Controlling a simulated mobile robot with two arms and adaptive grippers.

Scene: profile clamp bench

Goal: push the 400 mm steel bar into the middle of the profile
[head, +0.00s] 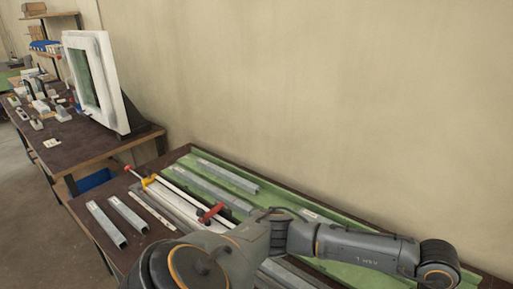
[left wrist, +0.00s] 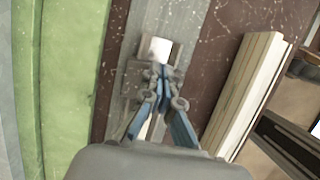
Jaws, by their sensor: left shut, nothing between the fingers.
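In the left wrist view my left gripper (left wrist: 160,88) is shut and empty. Its fingertips are over a long grey metal piece (left wrist: 178,18), which looks like the profile. A short bright piece (left wrist: 158,49) shows just beyond the fingertips, and a pale strip shows between the fingers. I cannot tell whether these belong to the steel bar, or whether the fingertips touch them. In the head view, several grey metal lengths (head: 228,174) lie on the bench; I cannot tell which is the 400 mm bar. My arm hides the bench's front middle and the left gripper there. My right gripper is not in view.
A bar clamp with a yellow jaw (head: 149,182) and a red part (head: 211,213) lies along the bench. Two grey box sections (head: 105,224) lie at the left. A green tray (head: 265,203) runs along the wall. A white window frame (head: 112,85) stands on the far table.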

